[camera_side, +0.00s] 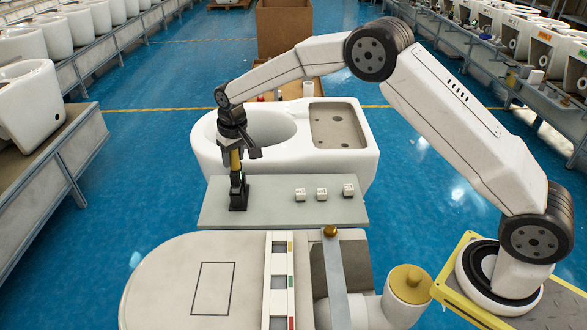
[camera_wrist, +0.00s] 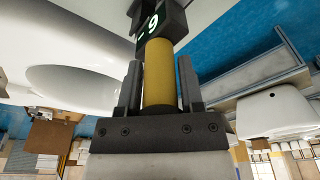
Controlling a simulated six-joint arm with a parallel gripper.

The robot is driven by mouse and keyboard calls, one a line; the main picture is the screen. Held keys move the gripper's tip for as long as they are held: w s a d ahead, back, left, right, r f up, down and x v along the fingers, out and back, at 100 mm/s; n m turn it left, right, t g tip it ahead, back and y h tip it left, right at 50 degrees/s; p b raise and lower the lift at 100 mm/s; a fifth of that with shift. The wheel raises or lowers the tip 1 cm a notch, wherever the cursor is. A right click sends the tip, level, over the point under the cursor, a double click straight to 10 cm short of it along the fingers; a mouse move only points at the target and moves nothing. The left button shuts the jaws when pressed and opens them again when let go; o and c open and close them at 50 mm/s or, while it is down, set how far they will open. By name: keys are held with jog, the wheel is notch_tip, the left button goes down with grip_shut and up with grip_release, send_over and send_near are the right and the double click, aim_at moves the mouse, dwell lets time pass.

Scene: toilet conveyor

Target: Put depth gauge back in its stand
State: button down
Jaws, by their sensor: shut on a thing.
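The depth gauge (camera_side: 236,160) has a yellow grip and a dark lower part. It hangs about upright below my gripper (camera_side: 235,146), at the left of the grey shelf. In the wrist view its yellow grip (camera_wrist: 160,72) sits between the two dark fingers of my gripper (camera_wrist: 160,85), which is shut on it. Beyond the grip, the wrist view shows a black block with light digits. The black stand (camera_side: 239,203) is on the shelf directly under the gauge. The gauge's lower end meets or overlaps the stand; I cannot tell how deep it sits.
Three small white labelled blocks (camera_side: 321,194) stand on the grey shelf (camera_side: 270,213) to the right. A white toilet (camera_side: 284,165) is behind it. In front are a toilet lid (camera_side: 170,285), a pale strip (camera_side: 279,290) and a yellow-capped cylinder (camera_side: 408,283).

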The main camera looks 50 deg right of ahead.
jog(key=shift+f, duration=0.2)
jog(key=shift+c, duration=0.7)
grip_release()
jog(key=shift+r, duration=0.1)
jog(key=shift+s+r, duration=0.2)
jog(key=shift+r, duration=1.05)
jog(key=shift+s+r, duration=0.2)
jog(key=shift+r, duration=1.1)
jog(key=shift+s+r, duration=0.2)
jog(key=shift+r, duration=1.05)
jog(key=s+d+f, duration=0.2)
jog(key=s+d, duration=0.1)
jog(key=s, duration=1.2)
jog(key=s+d+f, duration=0.2)
jog(key=s+d, duration=0.2)
jog(key=s, duration=1.1)
jog(key=shift+s+f+t, duration=0.2)
jog(key=shift+s+t, duration=0.1)
jog(key=shift+t, duration=0.1)
